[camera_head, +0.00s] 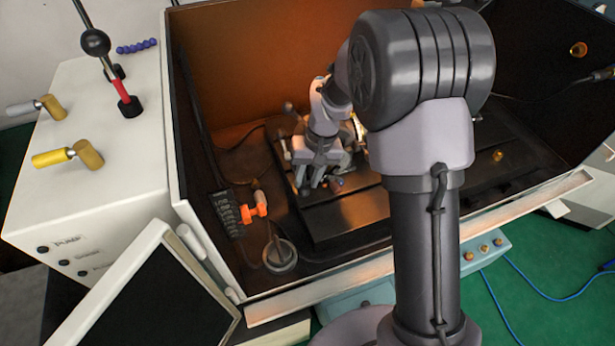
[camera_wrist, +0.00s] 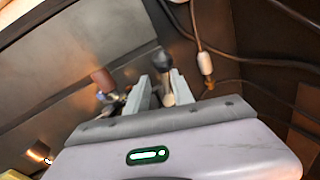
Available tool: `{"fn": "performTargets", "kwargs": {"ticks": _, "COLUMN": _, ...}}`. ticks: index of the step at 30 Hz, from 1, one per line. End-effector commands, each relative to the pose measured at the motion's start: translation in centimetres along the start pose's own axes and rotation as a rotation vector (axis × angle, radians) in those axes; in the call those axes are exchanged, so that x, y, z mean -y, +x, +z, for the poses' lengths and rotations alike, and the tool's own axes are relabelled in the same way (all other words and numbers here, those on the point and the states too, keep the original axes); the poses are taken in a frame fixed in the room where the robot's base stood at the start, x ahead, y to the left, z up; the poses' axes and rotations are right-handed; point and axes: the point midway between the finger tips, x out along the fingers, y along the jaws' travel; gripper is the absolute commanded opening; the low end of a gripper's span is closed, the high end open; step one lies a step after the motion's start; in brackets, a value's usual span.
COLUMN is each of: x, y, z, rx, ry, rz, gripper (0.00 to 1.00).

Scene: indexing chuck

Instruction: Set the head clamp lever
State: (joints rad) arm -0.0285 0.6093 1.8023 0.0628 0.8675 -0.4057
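My gripper (camera_head: 316,182) reaches down into the open machine enclosure, above the dark bed. In the wrist view my gripper (camera_wrist: 160,84) is open, its two grey fingers apart. A lever with a black ball knob (camera_wrist: 163,60) and a pale stem shows between and just beyond the fingertips. I cannot tell whether the fingers touch it. A second lever with a reddish-brown end (camera_wrist: 102,78) lies just left of the left finger. No label shows which one is the head clamp lever. In the head view my arm and gripper hide most of the mechanism.
The enclosure's front rail (camera_head: 420,262) runs below my arm. Inside at left are an orange valve (camera_head: 254,211) and a round grey fitting (camera_head: 280,255). The white cabinet (camera_head: 110,190) at left carries a red-sleeved lever (camera_head: 124,95) and yellow handles (camera_head: 68,155). A cable (camera_wrist: 197,35) hangs right of the fingers.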

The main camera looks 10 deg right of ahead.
Motion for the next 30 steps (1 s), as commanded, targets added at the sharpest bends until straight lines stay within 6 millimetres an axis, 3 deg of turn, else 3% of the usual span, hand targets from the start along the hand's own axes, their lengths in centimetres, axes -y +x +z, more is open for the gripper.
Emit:
{"fn": "performTargets", "kwargs": {"ticks": 5, "x": 0.2, "y": -1.3, "z": 0.2, "rx": 0.006, "ry": 0.002, "rz": -0.003, "gripper": 0.36}}
{"fn": "performTargets", "kwargs": {"ticks": 15, "x": 0.1, "y": -12.5, "z": -0.2, "rx": 0.0, "ry": 0.001, "rz": -0.002, "gripper": 0.36}}
{"fn": "performTargets", "kwargs": {"ticks": 19, "x": 0.0, "y": -15.5, "z": -0.3, "rx": 0.001, "ry": 0.002, "rz": -0.001, "gripper": 0.36}}
{"fn": "performTargets", "kwargs": {"ticks": 24, "x": -0.1, "y": -17.2, "z": -0.3, "rx": 0.004, "ry": 0.001, "rz": -0.001, "gripper": 0.36}}
{"fn": "performTargets", "kwargs": {"ticks": 30, "x": -0.1, "y": -17.3, "z": -0.3, "rx": 0.004, "ry": 0.001, "rz": -0.001, "gripper": 0.36}}
